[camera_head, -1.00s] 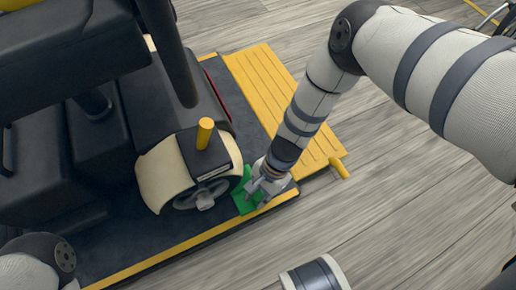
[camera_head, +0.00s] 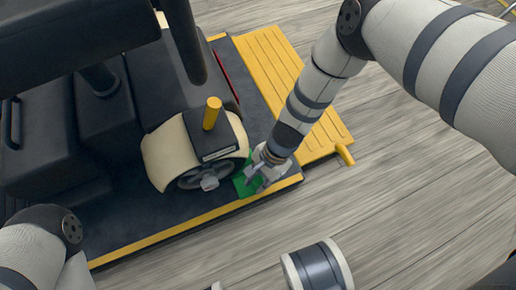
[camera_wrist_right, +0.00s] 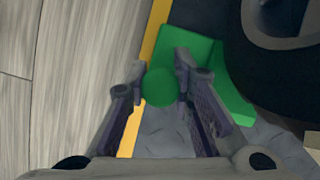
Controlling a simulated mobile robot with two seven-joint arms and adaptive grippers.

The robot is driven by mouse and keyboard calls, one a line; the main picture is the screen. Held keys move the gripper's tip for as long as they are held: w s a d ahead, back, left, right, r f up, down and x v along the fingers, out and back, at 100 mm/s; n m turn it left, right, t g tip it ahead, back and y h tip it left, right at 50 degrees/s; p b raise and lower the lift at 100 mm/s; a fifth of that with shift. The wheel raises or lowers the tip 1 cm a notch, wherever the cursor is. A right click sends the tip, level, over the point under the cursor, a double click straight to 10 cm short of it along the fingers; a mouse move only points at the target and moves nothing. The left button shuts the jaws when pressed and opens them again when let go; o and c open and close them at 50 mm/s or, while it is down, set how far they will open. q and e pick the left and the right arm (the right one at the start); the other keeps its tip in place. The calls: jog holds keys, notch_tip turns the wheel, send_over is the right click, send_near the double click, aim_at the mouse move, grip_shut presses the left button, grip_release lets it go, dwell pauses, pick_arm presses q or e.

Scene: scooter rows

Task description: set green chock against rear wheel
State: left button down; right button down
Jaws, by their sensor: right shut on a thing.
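The green chock (camera_head: 243,187) sits on the dark platform beside the scooter's rear wheel (camera_head: 205,180), which shows under a cream fender. My right gripper (camera_head: 262,176) is over the chock. In the right wrist view my right gripper (camera_wrist_right: 160,88) is shut on the round green knob of the chock (camera_wrist_right: 230,88). The chock's sloped side faces the dark tyre (camera_wrist_right: 270,85) and lies very close to it; I cannot tell whether they touch.
The dark platform (camera_head: 130,215) has a yellow front edge. A yellow ribbed ramp (camera_head: 270,60) with a short yellow peg (camera_head: 346,155) lies behind my right arm. A yellow post (camera_head: 212,113) stands above the fender. The wooden floor (camera_head: 420,200) at right is clear.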

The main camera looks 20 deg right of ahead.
jog(key=shift+a, duration=0.4)
jog(key=c, duration=1.3)
grip_release()
